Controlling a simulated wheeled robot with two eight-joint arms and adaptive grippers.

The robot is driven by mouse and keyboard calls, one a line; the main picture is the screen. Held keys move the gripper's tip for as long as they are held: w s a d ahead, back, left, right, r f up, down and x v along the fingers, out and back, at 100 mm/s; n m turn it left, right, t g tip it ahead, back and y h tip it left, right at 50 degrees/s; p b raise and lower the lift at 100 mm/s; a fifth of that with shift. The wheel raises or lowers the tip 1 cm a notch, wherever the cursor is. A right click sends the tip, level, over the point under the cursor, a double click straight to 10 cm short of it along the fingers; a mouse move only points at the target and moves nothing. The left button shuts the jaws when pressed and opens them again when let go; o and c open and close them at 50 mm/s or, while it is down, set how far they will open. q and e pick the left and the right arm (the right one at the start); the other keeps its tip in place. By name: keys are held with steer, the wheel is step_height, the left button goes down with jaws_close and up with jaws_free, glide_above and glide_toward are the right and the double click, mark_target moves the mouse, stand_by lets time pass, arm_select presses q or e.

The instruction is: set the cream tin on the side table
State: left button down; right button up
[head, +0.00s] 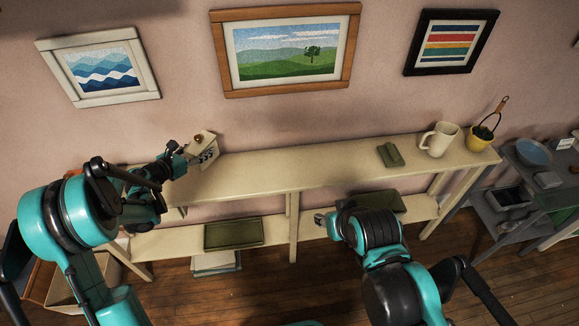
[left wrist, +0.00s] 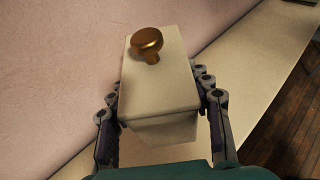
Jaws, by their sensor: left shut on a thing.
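The cream tin (head: 201,138) is a pale box with a brass knob on its lid, at the left end of the long cream shelf unit in the head view. It fills the middle of the left wrist view (left wrist: 158,92), its knob towards the wall. My left gripper (head: 197,152) is shut on the tin, a finger on each side. I cannot tell whether its base touches the shelf top. My right gripper (head: 322,219) is low in front of the shelf unit, partly hidden by its own arm. No piece is clearly identifiable as the side table.
The shelf unit's top (head: 270,170) is bare through its middle. An olive tray (head: 233,233) lies on the lower shelf. A grey rack (head: 490,190) stands at right.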

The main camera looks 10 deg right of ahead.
mark_target(211, 142)
arm_select(q)
steer(key=shift+m+g+h, duration=0.5)
steer(key=shift+m+h, duration=0.1)
steer(key=shift+m, duration=0.1)
steer(key=d, duration=0.2)
steer(key=w+d+r, duration=0.1)
steer(key=d, duration=0.1)
steer(key=w+d, duration=0.1)
steer(key=d, duration=0.1)
steer(key=shift+r, duration=0.3)
steer(key=a+f+b, duration=0.1)
steer(key=a+f, duration=0.1)
steer(key=a, duration=0.1)
steer(key=s+a+f+b, duration=0.1)
steer(key=a+f, duration=0.1)
steer(key=a, duration=0.2)
steer(key=s+a+f+b, duration=0.1)
steer(key=a+f, duration=0.2)
steer(key=a, duration=0.1)
step_height(211, 142, down, 4)
steer(key=shift+r+b, duration=0.25)
steer(key=shift+b, duration=0.75)
steer(key=shift+f, duration=0.3)
steer(key=shift+r, duration=0.1)
